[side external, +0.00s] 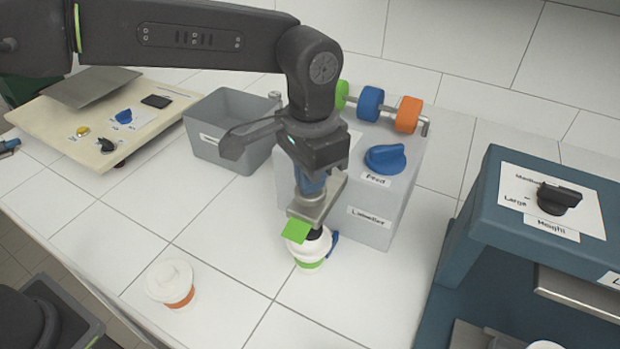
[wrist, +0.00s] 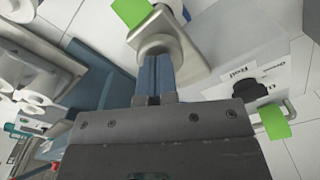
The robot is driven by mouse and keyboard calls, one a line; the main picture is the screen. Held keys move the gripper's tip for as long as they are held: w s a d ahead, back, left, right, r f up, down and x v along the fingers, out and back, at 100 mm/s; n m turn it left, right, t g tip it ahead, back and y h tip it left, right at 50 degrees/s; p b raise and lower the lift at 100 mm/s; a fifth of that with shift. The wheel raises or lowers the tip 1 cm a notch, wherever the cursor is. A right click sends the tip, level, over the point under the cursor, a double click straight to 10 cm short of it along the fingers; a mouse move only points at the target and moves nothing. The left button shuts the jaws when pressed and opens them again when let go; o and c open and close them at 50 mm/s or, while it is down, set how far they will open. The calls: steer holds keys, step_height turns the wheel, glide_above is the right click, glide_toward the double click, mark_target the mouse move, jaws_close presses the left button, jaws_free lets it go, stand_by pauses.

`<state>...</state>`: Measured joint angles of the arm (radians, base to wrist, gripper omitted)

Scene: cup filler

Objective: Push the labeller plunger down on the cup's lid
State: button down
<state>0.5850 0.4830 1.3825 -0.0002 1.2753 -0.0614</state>
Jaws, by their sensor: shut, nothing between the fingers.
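The labeller (side external: 375,215) is a grey box with a blue knob marked Feed (side external: 385,158) on top. A metal bracket (side external: 318,200) juts from it over a cup (side external: 310,264) with a white lid (side external: 308,248) and a green band. A green label tab (side external: 297,230) hangs at the bracket's edge, above the lid. My gripper (side external: 312,184) is shut and empty, pointing down with its blue fingertips at the bracket. The wrist view shows the shut fingers (wrist: 160,72) against the bracket (wrist: 190,48). The plunger is mostly hidden; I cannot tell its travel.
A second lidded cup (side external: 171,284) with an orange band stands at the front left. A grey bin (side external: 215,135) and a cream panel (side external: 65,115) are behind left. Green, blue and orange rolls (side external: 408,115) sit behind the labeller. A blue machine (side external: 480,220) blocks the right.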

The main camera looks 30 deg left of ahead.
steer(key=shift+f, duration=0.25)
steer(key=shift+r, duration=3.65)
